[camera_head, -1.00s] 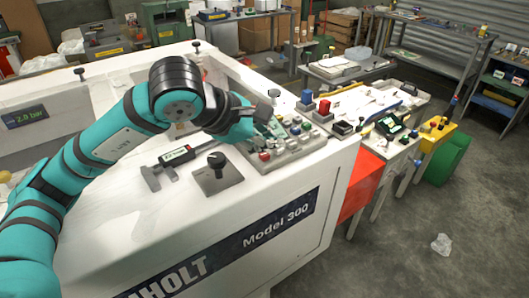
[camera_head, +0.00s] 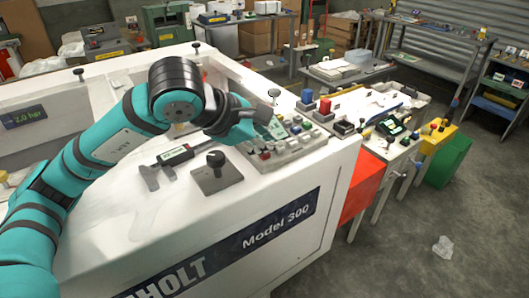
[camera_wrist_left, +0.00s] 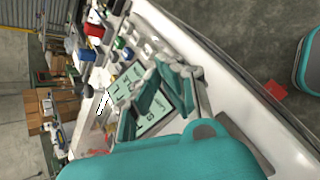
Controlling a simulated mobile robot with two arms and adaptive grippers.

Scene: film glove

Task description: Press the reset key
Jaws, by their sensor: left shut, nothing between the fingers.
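The control panel (camera_head: 292,150), with several small keys and a display, sits on the right end of the white machine's top. A red key (camera_head: 264,154) shows at its near edge; I cannot read which key is the reset key. My left gripper (camera_head: 276,128) is over the panel, shut and empty, and hides part of it. In the left wrist view, the teal fingers (camera_wrist_left: 160,72) are in front of the panel's light-green display (camera_wrist_left: 125,85), with green, blue and white keys beside it. I cannot tell whether the fingertips touch the panel. My right gripper is not in view.
A caliper (camera_head: 174,157) and a black-knobbed lever plate (camera_head: 215,172) lie left of the panel. A dark round knob (camera_head: 274,93) stands behind the gripper. Blue and red switch boxes (camera_head: 325,107) stand right of the panel. The floor at right is mostly clear.

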